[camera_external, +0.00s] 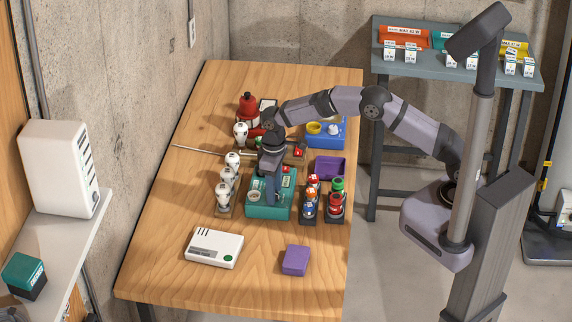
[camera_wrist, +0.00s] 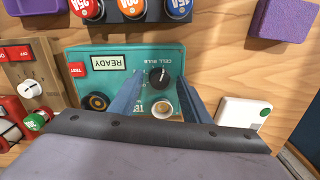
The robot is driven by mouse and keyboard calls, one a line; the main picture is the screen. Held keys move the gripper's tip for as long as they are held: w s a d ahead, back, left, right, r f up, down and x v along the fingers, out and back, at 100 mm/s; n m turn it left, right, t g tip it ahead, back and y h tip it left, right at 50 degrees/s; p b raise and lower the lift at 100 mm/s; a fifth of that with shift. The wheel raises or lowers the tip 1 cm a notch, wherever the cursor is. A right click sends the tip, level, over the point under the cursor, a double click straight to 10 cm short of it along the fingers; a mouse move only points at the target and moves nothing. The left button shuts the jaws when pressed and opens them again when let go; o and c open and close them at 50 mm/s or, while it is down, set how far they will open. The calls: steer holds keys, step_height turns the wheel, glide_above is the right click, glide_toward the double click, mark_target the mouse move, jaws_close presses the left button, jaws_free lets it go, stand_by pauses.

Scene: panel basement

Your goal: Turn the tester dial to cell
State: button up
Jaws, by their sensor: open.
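The teal tester (camera_external: 257,210) sits on the wooden table, below my gripper (camera_external: 271,196). In the wrist view the tester (camera_wrist: 130,57) shows a display reading READY, a red test button (camera_wrist: 77,69) and a black dial (camera_wrist: 159,78) beside the label CELL BULB. My gripper (camera_wrist: 164,84) is open. Its two blue fingers stand on either side of the dial, with gaps; I cannot tell whether their tips are down at its height. The dial's pointer is too small to read surely. A cream round socket (camera_wrist: 161,109) shows between the fingers.
A white box (camera_external: 214,248) and a purple block (camera_external: 296,260) lie in front. A purple tray (camera_external: 330,167) and blue box (camera_external: 327,133) are behind.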

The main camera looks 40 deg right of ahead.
steer(key=shift+f, duration=0.1)
steer(key=c, duration=1)
steer(key=shift+n, duration=0.7)
steer(key=shift+c, duration=0.2)
steer(key=o, duration=1)
steer(key=shift+o, duration=0.2)
steer(key=shift+b, duration=0.3)
steer(key=shift+r+b, duration=1.2)
steer(key=shift+r, duration=2.5)
